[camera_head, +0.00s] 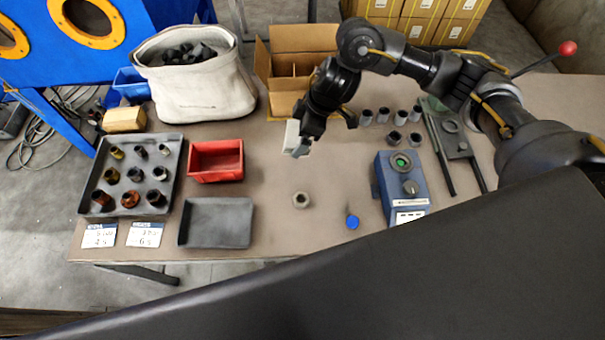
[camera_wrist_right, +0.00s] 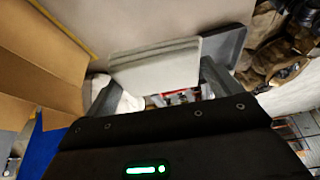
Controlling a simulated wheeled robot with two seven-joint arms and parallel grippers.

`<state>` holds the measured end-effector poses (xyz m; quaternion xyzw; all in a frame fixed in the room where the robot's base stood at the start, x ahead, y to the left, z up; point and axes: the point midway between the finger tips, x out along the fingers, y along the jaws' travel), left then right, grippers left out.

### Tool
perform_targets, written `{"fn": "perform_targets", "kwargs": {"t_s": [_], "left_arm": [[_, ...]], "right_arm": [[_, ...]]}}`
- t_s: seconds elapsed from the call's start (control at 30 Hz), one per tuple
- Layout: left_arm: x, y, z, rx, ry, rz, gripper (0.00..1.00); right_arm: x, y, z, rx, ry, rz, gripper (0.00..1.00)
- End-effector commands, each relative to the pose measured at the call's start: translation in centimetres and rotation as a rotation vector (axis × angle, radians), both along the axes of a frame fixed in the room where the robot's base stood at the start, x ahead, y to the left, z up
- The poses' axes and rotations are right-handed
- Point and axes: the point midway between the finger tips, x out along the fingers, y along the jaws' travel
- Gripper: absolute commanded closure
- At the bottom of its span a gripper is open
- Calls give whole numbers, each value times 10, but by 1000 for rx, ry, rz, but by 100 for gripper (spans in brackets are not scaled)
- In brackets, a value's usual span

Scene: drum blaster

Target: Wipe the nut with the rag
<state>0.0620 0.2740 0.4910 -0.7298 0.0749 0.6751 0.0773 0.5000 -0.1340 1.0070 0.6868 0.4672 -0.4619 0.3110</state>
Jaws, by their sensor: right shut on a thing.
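The nut (camera_head: 301,199), a small grey ring-shaped piece, lies alone on the bare middle of the table in the head view. The rag (camera_head: 292,134) is a pale grey-white folded piece held by my right gripper (camera_head: 301,149). The gripper is above and behind the nut, apart from it. In the right wrist view the rag (camera_wrist_right: 155,66) spans between the two fingers, and the gripper (camera_wrist_right: 165,82) is shut on it. The nut cannot be made out in the wrist view. My left gripper is not in view.
A grey tray of several nuts (camera_head: 171,142), a red bin (camera_head: 241,165) and an empty grey tray (camera_head: 217,241) are at left. A white sack (camera_head: 195,90) and cardboard box (camera_head: 300,38) stand behind. A blue control box (camera_head: 385,180) and small blue-topped piece (camera_head: 352,222) are at right.

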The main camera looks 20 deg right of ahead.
Motion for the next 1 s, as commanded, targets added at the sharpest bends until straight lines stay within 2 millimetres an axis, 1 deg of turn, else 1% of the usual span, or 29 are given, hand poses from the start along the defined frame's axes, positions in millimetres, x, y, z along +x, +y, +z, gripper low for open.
{"fn": "perform_targets", "kwargs": {"t_s": [0.03,0.1,0.23,0.33,0.4,0.5,0.6,0.7,1.0], "left_arm": [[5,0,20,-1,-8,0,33],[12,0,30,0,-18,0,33],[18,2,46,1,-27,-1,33],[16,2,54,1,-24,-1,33],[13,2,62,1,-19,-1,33],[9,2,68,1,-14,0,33],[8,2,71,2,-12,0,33],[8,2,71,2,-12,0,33],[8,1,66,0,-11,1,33]], "right_arm": [[-4,8,-5,3,15,8,28],[-8,14,-23,4,15,21,28],[-22,21,-56,3,16,38,28],[-36,23,-77,4,12,50,28],[-49,22,-92,2,12,58,28],[-65,21,-109,-1,9,70,28],[-76,21,-120,-1,4,81,28],[-81,21,-126,-2,0,88,28],[-82,20,-132,-2,-2,91,28]]}}
